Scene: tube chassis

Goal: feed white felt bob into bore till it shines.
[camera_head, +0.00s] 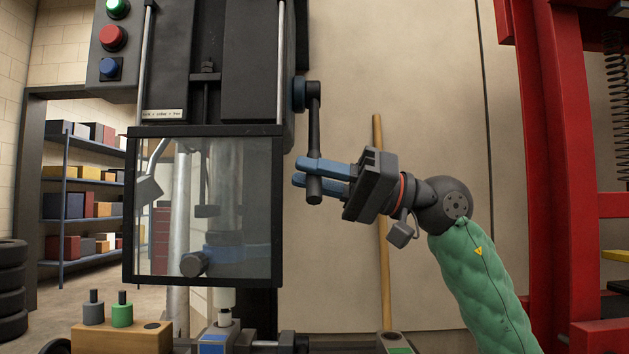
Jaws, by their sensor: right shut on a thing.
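The white felt bob (226,297) appears as a pale cylinder just below the clear guard (205,225), pointing down. Under it is a grey metal workpiece (218,334) with a blue patch. The bore cannot be made out, and I cannot tell whether the bob's tip is inside it. My right gripper (309,173) comes in from the right, its blue fingers shut on the lower end of the dark feed lever (314,125). The lever hangs almost straight down from its blue hub at the machine's right side. My left gripper is not in view.
A tan block (120,340) at lower left holds a grey bob (93,310) and a green bob (122,311), with one empty hole. A red frame (560,150) stands at right. A wooden pole (381,240) leans on the wall behind my right gripper.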

